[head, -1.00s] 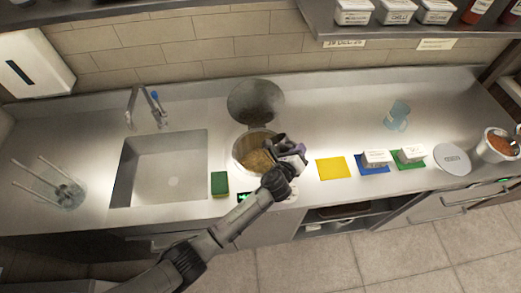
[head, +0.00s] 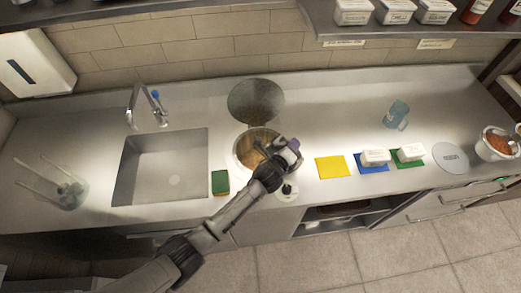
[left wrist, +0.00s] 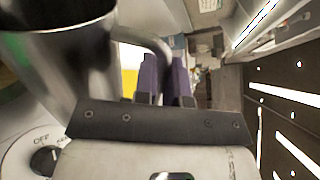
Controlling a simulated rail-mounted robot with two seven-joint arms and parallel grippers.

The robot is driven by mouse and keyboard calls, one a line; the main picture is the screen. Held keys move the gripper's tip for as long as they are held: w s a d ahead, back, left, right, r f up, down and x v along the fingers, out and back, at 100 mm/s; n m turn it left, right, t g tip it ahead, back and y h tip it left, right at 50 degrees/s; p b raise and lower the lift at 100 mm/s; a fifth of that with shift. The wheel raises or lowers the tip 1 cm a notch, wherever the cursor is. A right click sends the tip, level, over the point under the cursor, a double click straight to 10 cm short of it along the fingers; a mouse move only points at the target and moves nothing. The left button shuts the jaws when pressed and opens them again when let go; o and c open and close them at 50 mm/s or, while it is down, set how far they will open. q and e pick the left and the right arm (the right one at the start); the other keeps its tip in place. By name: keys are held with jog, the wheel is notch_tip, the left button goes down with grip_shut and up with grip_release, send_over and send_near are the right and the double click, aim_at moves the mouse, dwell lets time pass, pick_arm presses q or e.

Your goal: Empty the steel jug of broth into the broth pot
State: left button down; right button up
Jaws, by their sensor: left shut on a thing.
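The broth pot (head: 241,155) is a round steel well sunk in the counter, with tan broth inside and its hinged lid (head: 256,100) standing open behind it. My left gripper (head: 292,146) is at the pot's right edge in the head view, and my arm covers part of the opening. In the left wrist view its purple fingers (left wrist: 165,77) are shut on the handle of the steel jug (left wrist: 70,60). The jug's rim shows at the top left; its contents are not visible. In the head view the jug is mostly hidden by the gripper. My right gripper is not in view.
A sink (head: 160,165) and a green sponge (head: 220,183) lie left of the pot. A control knob (head: 287,190) is in front. Yellow (head: 331,167), blue and green mats, white tubs and a blue glass mug (head: 396,115) stand to the right.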

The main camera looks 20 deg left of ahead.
pick_arm(q)
jog(key=shift+a+f, duration=0.2)
jog(key=shift+w+a+n, duration=0.2)
jog(key=shift+a+n, duration=0.1)
jog(key=shift+n, duration=0.2)
jog(key=shift+a+p, duration=0.15)
jog(key=shift+p, duration=0.3)
